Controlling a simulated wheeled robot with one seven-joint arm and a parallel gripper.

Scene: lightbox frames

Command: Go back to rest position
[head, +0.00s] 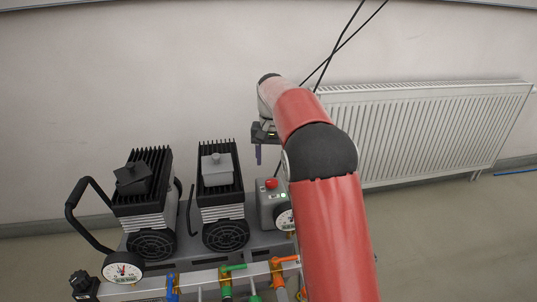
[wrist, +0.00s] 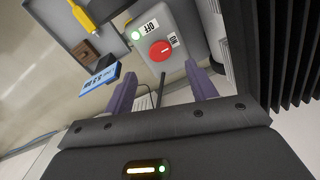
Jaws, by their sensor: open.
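My gripper (wrist: 161,80) is open and empty, with its two purple fingers apart in the wrist view. In the head view, my gripper (head: 258,154) hangs from the end of my red arm, above the grey control box (head: 265,204). The box has a red knob (head: 271,184). In the wrist view the red knob (wrist: 161,51) lies beyond the fingertips, between ON and OFF labels, beside a lit green lamp (wrist: 138,35). The fingers look apart from the knob. My forearm hides part of the machine's right side.
A compressor with two black-finned motors (head: 220,175) stands against the wall. A white radiator (head: 430,130) is at right. Black cables (head: 340,45) hang behind my arm.

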